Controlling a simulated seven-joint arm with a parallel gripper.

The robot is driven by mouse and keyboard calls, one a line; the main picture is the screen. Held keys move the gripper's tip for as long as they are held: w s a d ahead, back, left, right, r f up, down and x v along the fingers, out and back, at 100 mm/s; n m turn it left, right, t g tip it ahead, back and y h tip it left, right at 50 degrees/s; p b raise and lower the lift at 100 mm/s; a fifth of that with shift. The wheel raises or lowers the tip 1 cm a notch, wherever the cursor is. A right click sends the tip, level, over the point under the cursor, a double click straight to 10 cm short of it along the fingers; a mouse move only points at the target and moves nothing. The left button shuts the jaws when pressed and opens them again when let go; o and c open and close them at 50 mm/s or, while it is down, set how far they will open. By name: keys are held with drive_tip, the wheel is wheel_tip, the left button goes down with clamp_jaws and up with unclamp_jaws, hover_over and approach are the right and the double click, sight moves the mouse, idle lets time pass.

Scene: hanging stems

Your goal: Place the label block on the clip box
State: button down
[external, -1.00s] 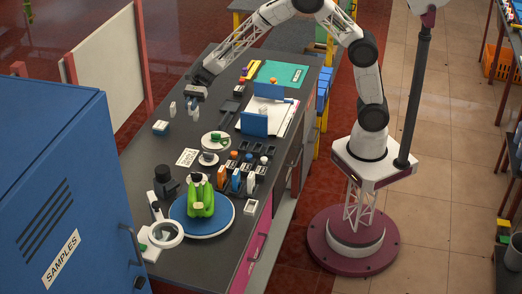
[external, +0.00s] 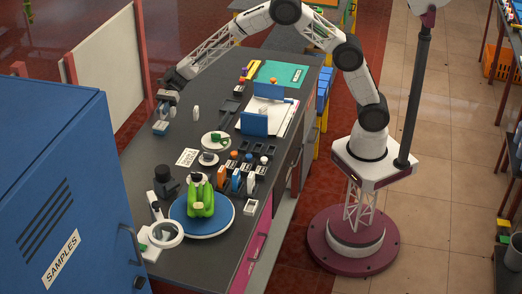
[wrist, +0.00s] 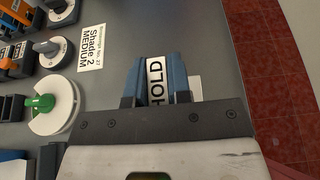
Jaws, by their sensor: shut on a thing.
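My gripper (wrist: 158,88) is shut on the label block (wrist: 155,80), a white-faced piece with the word HOLD, held between blue fingertips in the wrist view. In the external view my gripper (external: 164,108) is at the far left part of the bench, just above and behind the clip box (external: 160,128), a small pale box with a blue-grey top. Whether the block touches the box cannot be told. In the wrist view a pale patch beside the right finger may be part of the box; the fingers hide the rest.
A small white upright piece (external: 195,113) stands to the right of my gripper. The bench's left edge is close. The dark bench between card and clip box is clear.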

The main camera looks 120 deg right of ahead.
drive_tip(key=shift+w+d, duration=0.25)
drive_tip(key=shift+w, duration=0.3)
drive_tip(key=shift+w+d, duration=0.2)
drive_tip(key=shift+w, duration=0.3)
drive_tip(key=shift+f, duration=0.15)
drive_tip(key=shift+f, duration=1.7)
drive_tip(key=shift+f, duration=0.1)
drive_tip(key=c, duration=1.1)
unclamp_jaws()
drive_tip(key=shift+o, duration=0.2)
drive_tip(key=shift+s, duration=0.1)
drive_tip(key=v, duration=1.2)
